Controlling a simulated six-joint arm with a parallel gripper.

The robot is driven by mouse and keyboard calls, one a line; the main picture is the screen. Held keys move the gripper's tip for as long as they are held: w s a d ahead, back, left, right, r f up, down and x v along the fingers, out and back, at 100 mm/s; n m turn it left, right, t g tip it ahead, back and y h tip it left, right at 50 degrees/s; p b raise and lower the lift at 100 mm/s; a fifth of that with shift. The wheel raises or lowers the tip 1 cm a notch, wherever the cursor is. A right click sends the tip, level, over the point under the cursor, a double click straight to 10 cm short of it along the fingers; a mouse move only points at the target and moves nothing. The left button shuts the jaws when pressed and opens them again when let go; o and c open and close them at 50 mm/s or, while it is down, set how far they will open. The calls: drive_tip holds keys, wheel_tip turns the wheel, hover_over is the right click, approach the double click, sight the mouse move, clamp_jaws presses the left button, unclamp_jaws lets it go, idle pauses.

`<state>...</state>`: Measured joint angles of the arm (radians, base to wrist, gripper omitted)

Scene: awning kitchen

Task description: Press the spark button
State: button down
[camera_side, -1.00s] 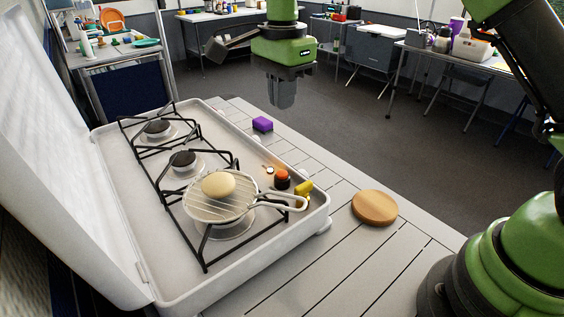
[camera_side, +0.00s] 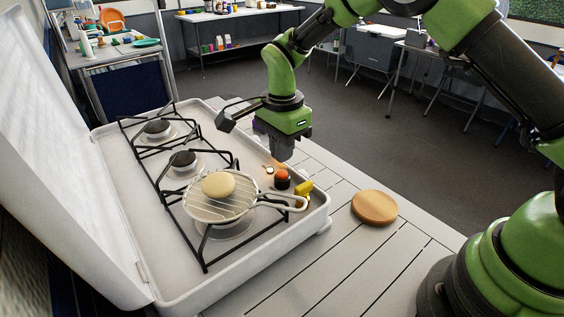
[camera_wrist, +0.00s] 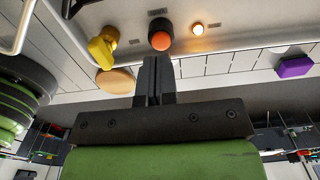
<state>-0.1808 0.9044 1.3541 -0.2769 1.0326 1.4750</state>
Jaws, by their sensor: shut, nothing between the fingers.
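A round button with an orange-red top and black collar (camera_side: 282,179), which looks like the spark button, sits at the front right of the white stove (camera_side: 265,271). It also shows in the wrist view (camera_wrist: 160,40), just beyond my fingertips. My gripper (camera_side: 281,157) is shut and empty, pointing down slightly above and behind the button in the side view. Its fingers are together in the wrist view (camera_wrist: 155,62). I see a gap between fingertips and button, but cannot tell its exact size. A small glowing light (camera_wrist: 198,29) is beside the button.
A yellow knob (camera_side: 303,190) is right of the button. A wire rack with a handle (camera_side: 290,201) holds a pale round bun (camera_side: 218,184) over the near burner. A wooden disc (camera_side: 374,208) lies on the slatted table. A purple block (camera_wrist: 295,67) lies beyond the stove edge.

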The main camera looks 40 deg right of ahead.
sight(283, 174)
drive_tip(key=shift+f, duration=1.65)
drive_tip(key=shift+f, duration=0.95)
drive_tip(key=shift+s, duration=0.1)
wheel_tip(283, 174, up, 15)
drive_tip(key=shift+w, duration=0.3)
